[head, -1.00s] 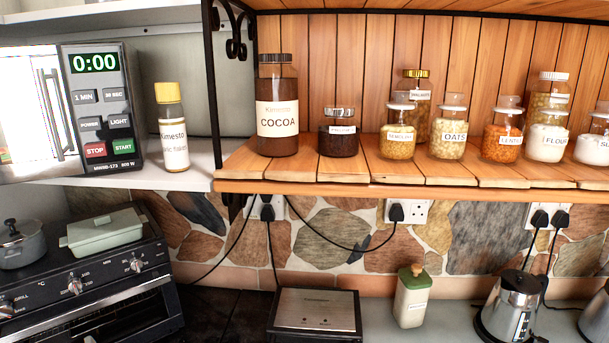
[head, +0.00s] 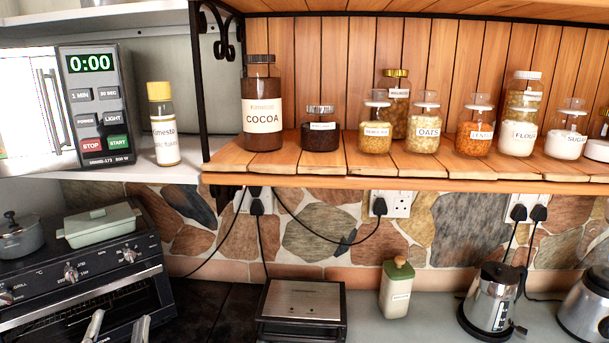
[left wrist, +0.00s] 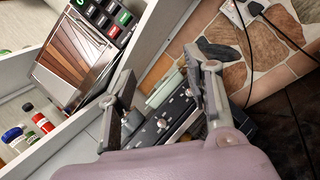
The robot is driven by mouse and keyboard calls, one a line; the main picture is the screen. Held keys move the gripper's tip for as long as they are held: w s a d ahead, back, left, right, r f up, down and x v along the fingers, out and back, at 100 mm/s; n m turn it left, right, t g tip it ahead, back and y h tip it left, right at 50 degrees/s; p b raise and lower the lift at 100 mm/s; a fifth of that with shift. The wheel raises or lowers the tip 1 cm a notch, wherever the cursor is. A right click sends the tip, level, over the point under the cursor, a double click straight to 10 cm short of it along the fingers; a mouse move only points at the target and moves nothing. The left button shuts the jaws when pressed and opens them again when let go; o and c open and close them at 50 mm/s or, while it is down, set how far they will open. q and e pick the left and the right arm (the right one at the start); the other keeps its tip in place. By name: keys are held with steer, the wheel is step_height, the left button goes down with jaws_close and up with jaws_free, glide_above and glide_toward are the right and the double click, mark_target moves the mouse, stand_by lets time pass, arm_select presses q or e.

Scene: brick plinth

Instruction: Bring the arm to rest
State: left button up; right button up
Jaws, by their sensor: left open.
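My left gripper (head: 118,327) shows at the bottom left of the head view, only its two fingertips, in front of the black oven (head: 75,275). The fingers are apart with nothing between them. In the left wrist view the open left gripper (left wrist: 158,68) spans the picture's middle, with the oven beyond it. The rest of the left arm is hidden below the head view. My right gripper is in neither view.
A microwave (head: 100,110) and a yellow-capped jar (head: 163,125) stand on the white shelf. Several jars line the wooden shelf (head: 400,160). Below are a grey pot (head: 18,238), a green dish (head: 98,225), a sandwich press (head: 303,302), a green-topped canister (head: 396,290) and a kettle (head: 490,298).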

arm_select(q)
steer(key=s+d+f+m+g+h, duration=0.1)
steer(key=d+f+m+g+h, duration=0.15)
steer(key=d+m+h, duration=0.55)
steer(key=s+d+f+m+g+h, duration=0.1)
steer(key=d+f+m+g+h, duration=0.2)
steer(key=d+m, duration=0.5)
steer(key=s+d+f+m+g+h, duration=0.1)
steer(key=s+d+f+m+g, duration=0.15)
steer(key=f+m+g, duration=0.45)
steer(key=s+a+f+m+g+y, duration=0.3)
steer(key=s+a+f+m+y, duration=0.15)
steer(key=s+f, duration=0.3)
steer(key=s+a+f+m+g+y, duration=0.3)
steer(key=s+a+f+m, duration=0.25)
steer(key=f, duration=0.35)
steer(key=s+f+g+b, duration=0.3)
steer(key=f+b, duration=0.5)
steer(key=f, duration=2.8)
steer(key=s+a+f+b, duration=0.3)
steer(key=s+f+b, duration=0.2)
steer(key=s+f, duration=1.1)
step_height(320, 180, down, 4)
steer(key=shift+s+r, duration=0.2)
steer(key=shift+s, duration=0.15)
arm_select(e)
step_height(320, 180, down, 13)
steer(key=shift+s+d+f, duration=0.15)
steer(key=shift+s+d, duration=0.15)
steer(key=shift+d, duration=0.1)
